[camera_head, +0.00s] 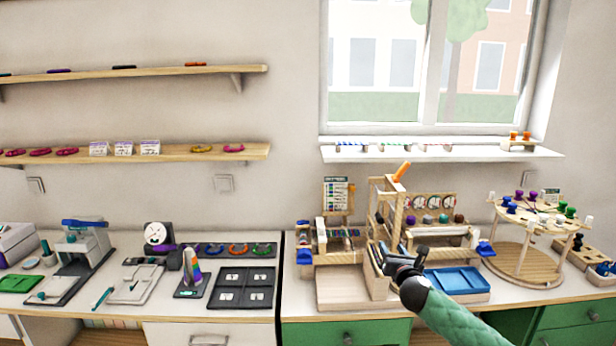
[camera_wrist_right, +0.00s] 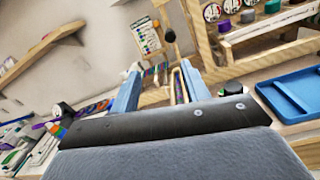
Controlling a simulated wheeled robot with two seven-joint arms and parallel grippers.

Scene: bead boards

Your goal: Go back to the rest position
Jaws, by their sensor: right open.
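My right gripper (camera_head: 380,256) is in front of the wooden bead stand (camera_head: 388,186) on the right-hand counter, with my green-sleeved forearm coming in from the bottom right. In the right wrist view its two blue fingers (camera_wrist_right: 160,84) are spread apart, with nothing held between them. Parts of the wooden stand show beyond the fingers. The gripper hides some of the stand's lower part. My left gripper is in neither view.
A blue tray (camera_head: 457,280) lies just right of the gripper, also seen in the wrist view (camera_wrist_right: 290,96). A round two-tier wooden stand (camera_head: 524,262) with coloured pegs stands further right. The left counter holds a black compartment tray (camera_head: 243,288). Wall shelves (camera_head: 200,152) are above.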

